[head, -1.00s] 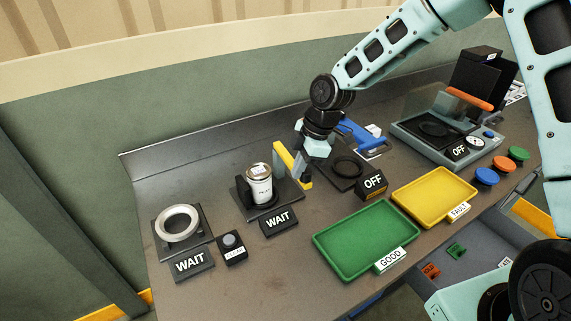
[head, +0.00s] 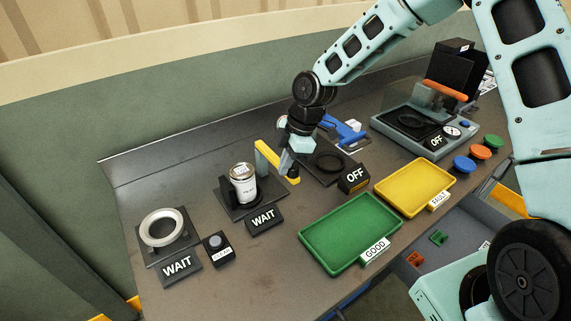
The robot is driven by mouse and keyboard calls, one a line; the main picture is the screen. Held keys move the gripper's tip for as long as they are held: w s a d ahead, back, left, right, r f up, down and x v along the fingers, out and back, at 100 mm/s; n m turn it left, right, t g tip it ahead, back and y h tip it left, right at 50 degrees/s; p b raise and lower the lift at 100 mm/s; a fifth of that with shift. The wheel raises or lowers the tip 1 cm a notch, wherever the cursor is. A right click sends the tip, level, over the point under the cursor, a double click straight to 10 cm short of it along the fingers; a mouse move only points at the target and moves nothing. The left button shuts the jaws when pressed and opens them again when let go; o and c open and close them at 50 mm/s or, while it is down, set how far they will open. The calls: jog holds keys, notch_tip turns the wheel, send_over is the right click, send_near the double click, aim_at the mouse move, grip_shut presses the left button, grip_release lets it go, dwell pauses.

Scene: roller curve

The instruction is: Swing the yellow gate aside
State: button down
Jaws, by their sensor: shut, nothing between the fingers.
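The yellow gate (head: 270,157) is a short yellow bar on a grey-green post, beside the station that holds a white can (head: 243,184). The bar slants from the post down to the right. My gripper (head: 287,166) is shut and empty, pointing down right at the bar, near its right part. I cannot tell whether the fingers touch the bar. Part of the fingers and of the bar's far side is hidden.
A WAIT sign (head: 263,219) stands in front of the can. A green tray (head: 350,233) and a yellow tray (head: 414,187) lie to the right. A blue-handled device (head: 345,131) and an OFF sign (head: 354,179) are close right of my gripper.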

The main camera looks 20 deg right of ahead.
notch_tip(320, 180, up, 9)
jog(key=b, duration=0.3)
jog(key=s+a+f+m+h+b, duration=0.1)
jog(key=s+a+m+b, duration=0.15)
jog(key=s, duration=0.55)
jog(key=s+a+f+m+h+b, duration=0.15)
jog(key=s+a, duration=0.25)
jog(key=s, duration=0.4)
jog(key=s+d+f+m+b, duration=0.1)
jog(key=s+m, duration=0.5)
jog(key=s, duration=0.8)
jog(key=shift+s+d+h+b, duration=0.25)
jog(key=shift+d+h+b, duration=0.15)
jog(key=shift+d, duration=0.25)
jog(key=shift+d+m, duration=0.15)
jog(key=shift+m, duration=0.15)
